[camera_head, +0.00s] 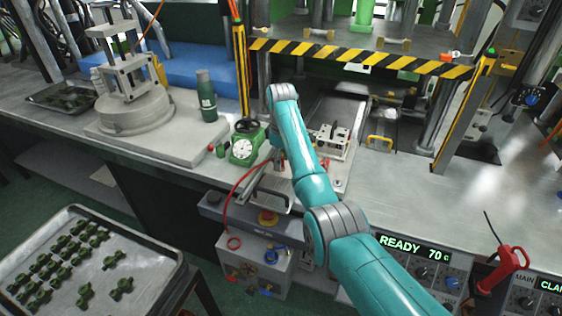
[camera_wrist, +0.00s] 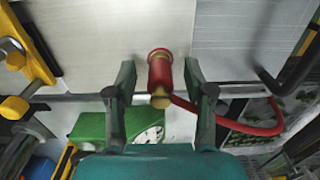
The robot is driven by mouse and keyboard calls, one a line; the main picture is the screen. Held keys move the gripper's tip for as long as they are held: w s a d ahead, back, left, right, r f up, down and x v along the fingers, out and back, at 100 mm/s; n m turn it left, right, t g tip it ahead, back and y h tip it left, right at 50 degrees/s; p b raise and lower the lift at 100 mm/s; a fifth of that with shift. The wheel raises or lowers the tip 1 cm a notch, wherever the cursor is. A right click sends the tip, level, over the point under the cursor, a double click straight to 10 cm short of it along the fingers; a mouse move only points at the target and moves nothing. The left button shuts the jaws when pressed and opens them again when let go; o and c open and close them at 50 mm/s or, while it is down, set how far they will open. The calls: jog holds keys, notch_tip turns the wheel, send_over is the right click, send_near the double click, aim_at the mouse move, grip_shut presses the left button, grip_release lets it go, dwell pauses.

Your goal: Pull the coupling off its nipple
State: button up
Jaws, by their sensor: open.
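The red coupling (camera_wrist: 160,70) shows in the wrist view, with a brass-coloured end (camera_wrist: 160,97) toward the camera. A red hose (camera_wrist: 235,127) runs from near that end to the right. My gripper (camera_wrist: 159,75) is open, one finger on each side of the coupling, with visible gaps on both sides. I cannot make out the nipple apart from the coupling. In the head view my gripper (camera_head: 279,162) is partly hidden by my teal arm, and the coupling is not clearly visible. The red hose (camera_head: 232,197) curves down there to the control box.
A green-bodied dial gauge (camera_head: 244,146) stands close left of my gripper; it also shows in the wrist view (camera_wrist: 100,124). A metal block (camera_head: 332,142) stands right. A grey control box (camera_head: 255,255) hangs below the bench edge.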

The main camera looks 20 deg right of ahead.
jog(key=shift+f, duration=0.55)
dwell(0.6)
grip_shut()
jog(key=shift+r, duration=0.2)
jog(key=shift+r, duration=2.75)
jog(key=shift+r, duration=0.1)
